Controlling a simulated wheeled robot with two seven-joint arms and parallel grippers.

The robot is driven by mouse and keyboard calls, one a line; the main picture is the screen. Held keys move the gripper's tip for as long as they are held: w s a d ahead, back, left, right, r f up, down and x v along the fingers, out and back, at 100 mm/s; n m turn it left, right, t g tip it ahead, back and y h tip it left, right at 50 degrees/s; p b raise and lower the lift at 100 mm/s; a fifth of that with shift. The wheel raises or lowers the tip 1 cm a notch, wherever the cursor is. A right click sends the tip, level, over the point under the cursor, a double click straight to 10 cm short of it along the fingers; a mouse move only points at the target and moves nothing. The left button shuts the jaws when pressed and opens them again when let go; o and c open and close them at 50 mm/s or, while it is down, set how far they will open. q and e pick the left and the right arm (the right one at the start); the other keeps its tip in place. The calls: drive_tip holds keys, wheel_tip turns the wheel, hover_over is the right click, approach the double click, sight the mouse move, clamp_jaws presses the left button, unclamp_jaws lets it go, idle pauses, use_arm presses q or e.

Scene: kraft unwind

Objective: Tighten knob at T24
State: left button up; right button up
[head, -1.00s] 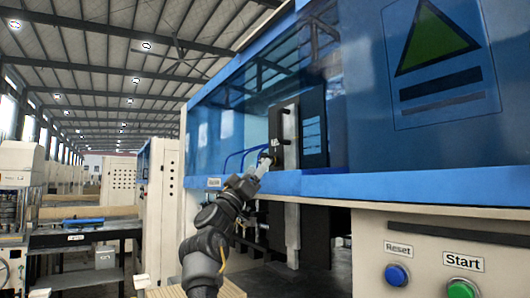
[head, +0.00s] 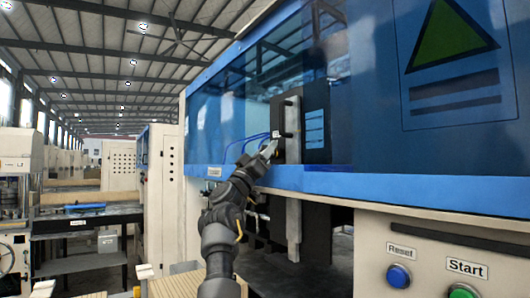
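A dark upright block (head: 302,125) is on the blue machine, with black knob-like pegs on its left side. The upper peg (head: 288,102) stands clear of my gripper. A lower peg (head: 286,135) has a small pale tag (head: 276,134) beside it; the tag's writing is too small to read. My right gripper (head: 269,147) reaches up from below, its fingertips just under the tag. I cannot tell whether it touches the knob there or whether its fingers are closed. My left gripper is not in view.
The machine's blue lower rail (head: 400,187) runs along just right of my arm. Thin blue hoses (head: 243,142) curve left of the block. A green Start button (head: 463,291) and a blue Reset button (head: 398,275) are lower right. A grey workbench (head: 85,222) stands at left.

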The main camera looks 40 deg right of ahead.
drive_tip(key=shift+c, duration=1.4)
drive_tip(key=m+g+p, duration=0.2)
drive_tip(key=m+g, duration=0.1)
drive_tip(key=m+g+p, duration=0.2)
drive_tip(key=m+g, duration=0.1)
drive_tip(key=m+g+p, duration=0.2)
drive_tip(key=m+g, duration=0.1)
drive_tip(key=shift+r+m+h+p, duration=0.3)
drive_tip(key=shift+p, duration=0.05)
drive_tip(key=m+g, duration=0.1)
drive_tip(key=m+g+y+p, duration=0.1)
drive_tip(key=m+g, duration=0.1)
drive_tip(key=shift+s+f, duration=0.15)
drive_tip(key=shift+f, duration=0.05)
drive_tip(key=shift+f+m+g+y, duration=0.15)
drive_tip(key=shift+m+g+y, duration=0.55)
drive_tip(key=shift+m+g, duration=0.85)
drive_tip(key=shift+f+m, duration=0.1)
drive_tip(key=shift+m, duration=0.35)
drive_tip(key=o, duration=1)
